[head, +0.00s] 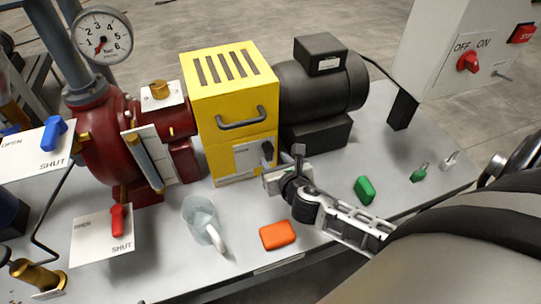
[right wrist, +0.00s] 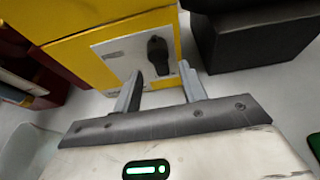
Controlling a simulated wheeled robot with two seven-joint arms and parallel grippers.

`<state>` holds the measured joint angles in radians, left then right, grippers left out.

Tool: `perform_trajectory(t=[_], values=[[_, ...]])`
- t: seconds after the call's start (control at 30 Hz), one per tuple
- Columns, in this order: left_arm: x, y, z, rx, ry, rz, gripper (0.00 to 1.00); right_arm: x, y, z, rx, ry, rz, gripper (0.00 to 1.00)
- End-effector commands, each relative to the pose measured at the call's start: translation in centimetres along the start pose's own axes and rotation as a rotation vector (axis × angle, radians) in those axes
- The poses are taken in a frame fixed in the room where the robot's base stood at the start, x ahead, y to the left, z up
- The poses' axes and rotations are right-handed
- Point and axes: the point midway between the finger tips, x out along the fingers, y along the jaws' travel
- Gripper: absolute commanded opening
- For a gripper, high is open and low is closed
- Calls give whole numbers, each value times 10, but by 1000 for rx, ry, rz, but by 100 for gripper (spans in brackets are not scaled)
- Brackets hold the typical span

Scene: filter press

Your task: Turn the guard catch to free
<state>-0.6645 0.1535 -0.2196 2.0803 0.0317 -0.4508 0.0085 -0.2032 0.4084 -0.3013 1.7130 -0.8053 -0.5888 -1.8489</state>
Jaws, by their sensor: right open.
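The guard catch (head: 267,150) is a small black knob on a pale label plate, low on the front of the yellow guard (head: 235,100). In the right wrist view, the catch (right wrist: 157,54) stands roughly upright on its plate, just beyond my fingers. The lettering on the plate is too blurred to read. My right gripper (head: 284,168) is in front of the guard near the catch. Its fingers (right wrist: 160,76) are open and empty, pointing at the catch with a gap between. My left gripper is not in view.
A black motor (head: 320,90) stands right of the guard, a red pump (head: 105,140) left. A switch box (head: 450,45) is at upper right.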

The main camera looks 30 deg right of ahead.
Motion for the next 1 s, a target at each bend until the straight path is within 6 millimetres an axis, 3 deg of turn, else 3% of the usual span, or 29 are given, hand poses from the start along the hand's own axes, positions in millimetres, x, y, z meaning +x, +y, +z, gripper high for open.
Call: perform_trajectory(t=[0.1,0.23,0.63,0.67,0.8,1.0], values=[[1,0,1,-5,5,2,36,22,0,0,2,-2,-1,42],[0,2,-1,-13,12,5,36,36,0,-1,2,0,-1,42],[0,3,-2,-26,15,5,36,44,0,0,2,1,1,42],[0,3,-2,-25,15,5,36,44,0,0,2,1,1,39],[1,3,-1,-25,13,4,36,44,0,0,2,1,1,4],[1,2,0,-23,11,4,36,44,0,0,7,1,3,4]])
